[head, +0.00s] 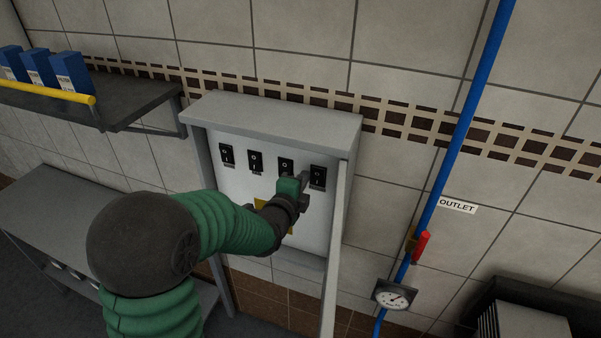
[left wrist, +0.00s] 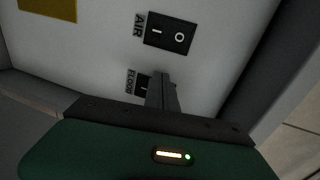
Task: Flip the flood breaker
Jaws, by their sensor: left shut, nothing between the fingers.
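The breaker box (head: 271,123) is grey, on the tiled wall, with a row of several black rocker breakers. In the left wrist view, the flood breaker (left wrist: 141,86), labelled FLOOD, is mostly hidden behind my fingers. In the head view it appears to be the rightmost breaker (head: 318,177). The AIR breaker (left wrist: 170,34) beside it is in plain view. My left gripper (head: 304,177) is shut and empty, its fingertips in front of the flood breaker; they also show in the left wrist view (left wrist: 160,78). I cannot tell whether they touch it, or its rocker position.
A blue pipe (head: 462,125) with a red-handled valve (head: 421,246) and a gauge (head: 393,295) runs further right. A shelf (head: 130,106) with blue boxes is at left, above a bench (head: 85,215).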

